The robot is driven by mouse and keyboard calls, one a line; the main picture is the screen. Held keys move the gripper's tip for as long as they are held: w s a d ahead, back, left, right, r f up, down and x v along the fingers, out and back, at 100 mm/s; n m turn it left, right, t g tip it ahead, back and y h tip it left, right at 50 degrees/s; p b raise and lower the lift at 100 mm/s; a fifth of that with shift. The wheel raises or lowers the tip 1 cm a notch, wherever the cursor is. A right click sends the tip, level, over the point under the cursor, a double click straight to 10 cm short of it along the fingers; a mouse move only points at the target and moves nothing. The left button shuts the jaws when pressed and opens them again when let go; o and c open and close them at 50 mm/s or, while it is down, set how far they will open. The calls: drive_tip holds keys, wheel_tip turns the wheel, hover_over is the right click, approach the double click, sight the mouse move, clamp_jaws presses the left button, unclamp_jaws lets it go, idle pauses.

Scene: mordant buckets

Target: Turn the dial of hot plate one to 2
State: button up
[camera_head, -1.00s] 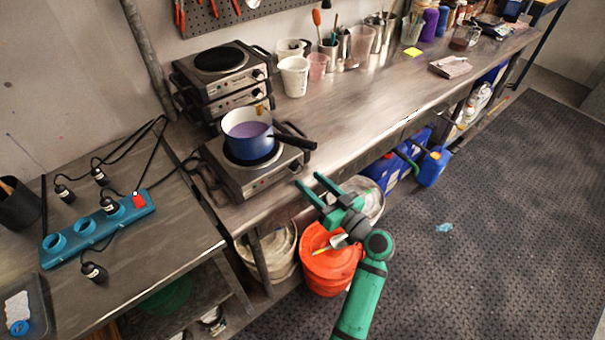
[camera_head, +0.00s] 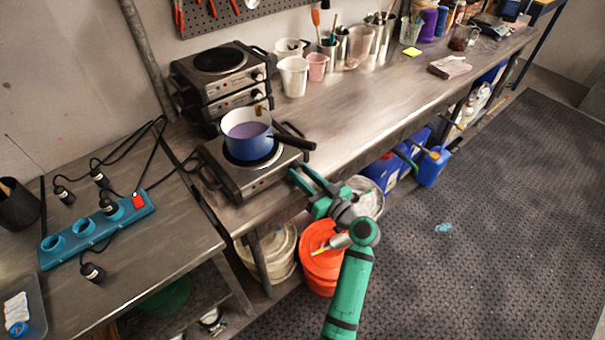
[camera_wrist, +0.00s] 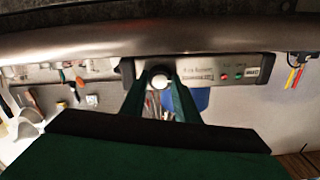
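The front hot plate (camera_head: 226,178) stands at the bench edge with a blue pot (camera_head: 246,142) of purple liquid on it. Its front panel (camera_wrist: 215,72) shows upside down in the wrist view, with red and green lights. Its round dial (camera_wrist: 160,76) lies between my fingertips there. My gripper (camera_head: 299,169) is at the right end of that panel and covers the dial in the head view. Its fingers are apart, one on each side of the dial; I cannot tell whether they touch it. The dial's setting is not readable.
Two stacked hot plates (camera_head: 222,78) stand behind. The pot's black handle (camera_head: 293,142) reaches out to the right, near above my gripper. An orange bucket (camera_head: 318,262) and a white bucket (camera_head: 275,254) stand below the bench. The bench top (camera_head: 370,100) to the right is largely clear.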

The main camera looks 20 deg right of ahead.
drive_tip(key=shift+m, duration=0.3)
drive_tip(key=m, duration=0.5)
drive_tip(key=shift+m, duration=1)
drive_tip(key=m, duration=0.6)
drive_tip(key=shift+m, duration=0.3)
drive_tip(key=shift+f, duration=0.1)
drive_tip(key=shift+s, duration=0.1)
drive_tip(key=o, duration=1)
drive_tip(key=shift+o, duration=0.2)
